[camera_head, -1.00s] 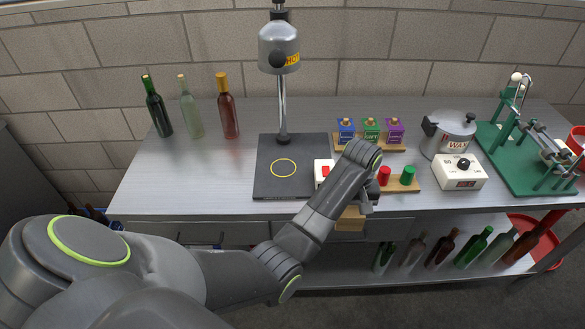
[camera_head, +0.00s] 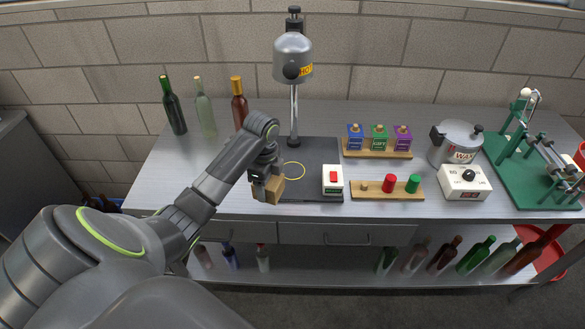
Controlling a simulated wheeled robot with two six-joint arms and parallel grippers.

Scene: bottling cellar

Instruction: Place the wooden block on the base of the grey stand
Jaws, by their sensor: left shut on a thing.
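The wooden block (camera_head: 270,188) is a light brown block held in my left gripper (camera_head: 265,180). The gripper is shut on it, at the front left of the grey stand. My forearm hides part of the base's left side. My right gripper is not in view.
A white switch box (camera_head: 333,180) stands on the base's front right corner. A wooden strip (camera_head: 385,195) with coloured stoppers lies to its right. Several bottles, including a brown one (camera_head: 239,102), stand behind my forearm. A wax pot (camera_head: 456,143) is farther right.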

